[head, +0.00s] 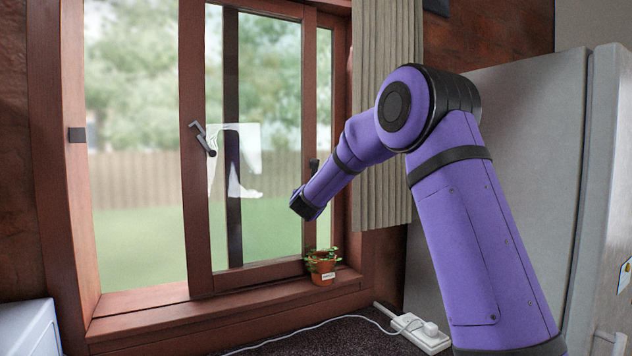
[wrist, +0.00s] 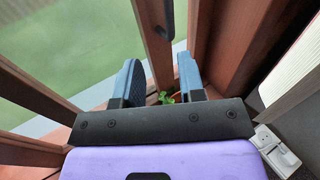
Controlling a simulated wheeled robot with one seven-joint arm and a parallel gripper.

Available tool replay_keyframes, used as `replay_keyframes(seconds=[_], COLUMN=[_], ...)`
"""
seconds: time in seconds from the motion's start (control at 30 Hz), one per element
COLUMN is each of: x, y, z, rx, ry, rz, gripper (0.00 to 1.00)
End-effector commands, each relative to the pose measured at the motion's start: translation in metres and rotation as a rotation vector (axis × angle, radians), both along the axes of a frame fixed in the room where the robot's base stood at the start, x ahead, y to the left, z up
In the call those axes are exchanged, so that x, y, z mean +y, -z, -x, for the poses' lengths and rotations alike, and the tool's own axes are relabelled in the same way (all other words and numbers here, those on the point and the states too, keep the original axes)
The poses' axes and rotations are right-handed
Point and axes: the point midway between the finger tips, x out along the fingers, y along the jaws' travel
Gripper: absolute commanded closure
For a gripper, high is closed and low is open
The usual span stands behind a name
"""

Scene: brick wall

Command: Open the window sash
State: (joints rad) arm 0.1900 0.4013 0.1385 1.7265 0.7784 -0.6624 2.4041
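The window sash (head: 196,230) is a reddish-brown wooden frame with glass, upright in the middle of the window in the head view. A dark handle (head: 204,139) sits on its left stile. Left of that stile is a wide bay with a blurred garden view; I cannot tell whether it holds glass. My gripper (head: 303,206) is at the sash's right side, well right of the handle. In the wrist view its two fingers (wrist: 157,82) are apart. A brown upright (wrist: 153,40) shows between them; contact cannot be told. The fingertips are hidden in the head view.
A small potted plant (head: 321,267) stands on the sill just below my gripper. A beige curtain (head: 383,170) hangs right of the window. A power strip (head: 420,331) with a white cord lies on the counter. A fridge (head: 520,150) stands at the right.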

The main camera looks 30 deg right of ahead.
Motion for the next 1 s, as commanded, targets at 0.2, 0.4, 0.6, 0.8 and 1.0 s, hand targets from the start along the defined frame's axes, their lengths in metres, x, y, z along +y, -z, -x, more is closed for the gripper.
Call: replay_keyframes(seconds=[0.2, 0.4, 0.6, 0.8, 1.0], x=[0.005, 0.003, -0.007, -0.026, -0.044], y=[-0.029, -0.041, -0.041, -0.04, -0.04], z=[0.009, 0.013, 0.0, -0.029, -0.057], rx=[-0.054, -0.078, -0.079, -0.078, -0.078], ry=[0.056, 0.082, 0.086, 0.086, 0.084], rz=[0.002, -0.002, -0.002, -0.002, -0.001], gripper=[0.63, 0.63, 0.63, 0.63, 0.63])
